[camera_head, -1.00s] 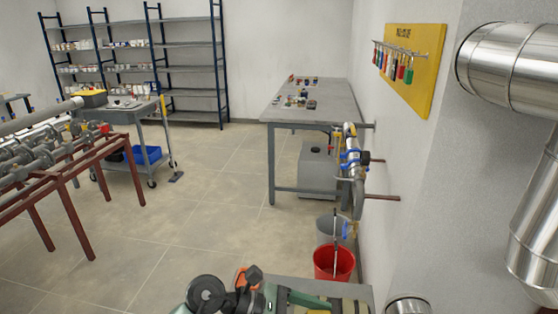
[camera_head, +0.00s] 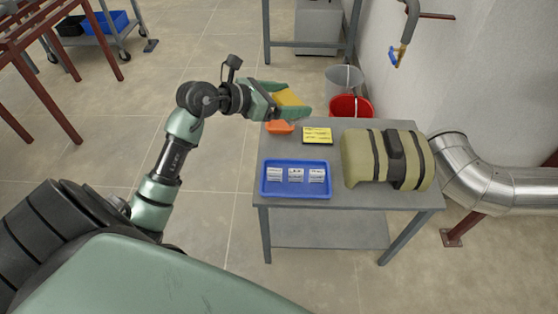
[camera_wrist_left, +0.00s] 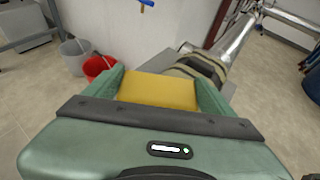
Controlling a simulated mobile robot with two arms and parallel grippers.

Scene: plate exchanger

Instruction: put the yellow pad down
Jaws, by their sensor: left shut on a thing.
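The yellow pad (camera_head: 287,98) is held between the fingers of my left gripper (camera_head: 291,100). The gripper is shut on it above the far left part of the small grey table (camera_head: 345,197). In the left wrist view the yellow pad (camera_wrist_left: 158,91) fills the space between the two green fingers (camera_wrist_left: 158,88). Whether the pad touches anything below is hidden. My right gripper is not in view.
On the table are an orange item (camera_head: 279,127), a yellow-and-black labelled item (camera_head: 317,135), a blue tray (camera_head: 295,193) with labelled pieces, and a khaki strapped bundle (camera_head: 362,158). Red (camera_head: 350,106) and grey (camera_head: 343,75) buckets stand behind. A metal duct (camera_head: 475,178) is at right.

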